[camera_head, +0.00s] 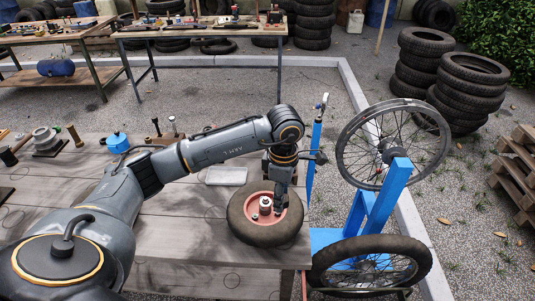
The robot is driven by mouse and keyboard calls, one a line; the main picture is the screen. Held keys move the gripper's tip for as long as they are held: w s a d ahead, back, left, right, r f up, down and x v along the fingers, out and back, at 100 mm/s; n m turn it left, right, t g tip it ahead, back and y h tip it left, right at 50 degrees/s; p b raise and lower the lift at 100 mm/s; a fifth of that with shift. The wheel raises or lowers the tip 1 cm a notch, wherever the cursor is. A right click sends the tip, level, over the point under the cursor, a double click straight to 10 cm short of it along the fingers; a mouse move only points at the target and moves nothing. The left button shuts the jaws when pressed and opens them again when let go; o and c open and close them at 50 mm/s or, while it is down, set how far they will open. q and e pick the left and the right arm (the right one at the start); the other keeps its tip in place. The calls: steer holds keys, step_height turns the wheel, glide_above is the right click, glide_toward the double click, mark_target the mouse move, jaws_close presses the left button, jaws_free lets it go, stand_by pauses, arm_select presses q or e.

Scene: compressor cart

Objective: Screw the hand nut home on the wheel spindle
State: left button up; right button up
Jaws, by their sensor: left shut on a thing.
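A small wheel (242,231) with a black tyre and a red hub lies flat at the bench's right end. A pale metal spindle (265,204) stands up at its hub. My left gripper (280,209) points down over the right part of the hub, beside the spindle in the picture. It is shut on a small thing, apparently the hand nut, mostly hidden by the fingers. I cannot tell whether that thing touches the spindle. My right gripper is out of view.
The grey bench (185,235) has bare room left of the wheel. A pale flat tray (226,176) and a blue pot (118,142) lie behind. A blue stand (372,217) with spoked wheels (358,134) is close on the right.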

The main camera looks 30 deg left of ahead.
arm_select(q)
steer(key=w+a+r+n+p, duration=0.1)
steer(key=a+n+p, duration=0.3)
steer(key=n, duration=0.7)
steer(key=w+a, duration=0.1)
steer(key=a, duration=0.1)
steer(key=shift+w+a+r+p, duration=0.3)
steer(key=shift+w+a+p, duration=0.05)
steer(key=shift+w+a, duration=0.05)
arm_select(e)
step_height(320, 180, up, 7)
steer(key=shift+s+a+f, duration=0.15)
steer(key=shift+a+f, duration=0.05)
arm_select(q)
steer(key=shift+f+b, duration=0.7)
steer(key=shift+b, duration=0.05)
steer(key=shift+f+b, duration=0.7)
steer(key=shift+f, duration=0.15)
steer(key=shift+f+b, duration=0.75)
steer(key=shift+f, duration=0.35)
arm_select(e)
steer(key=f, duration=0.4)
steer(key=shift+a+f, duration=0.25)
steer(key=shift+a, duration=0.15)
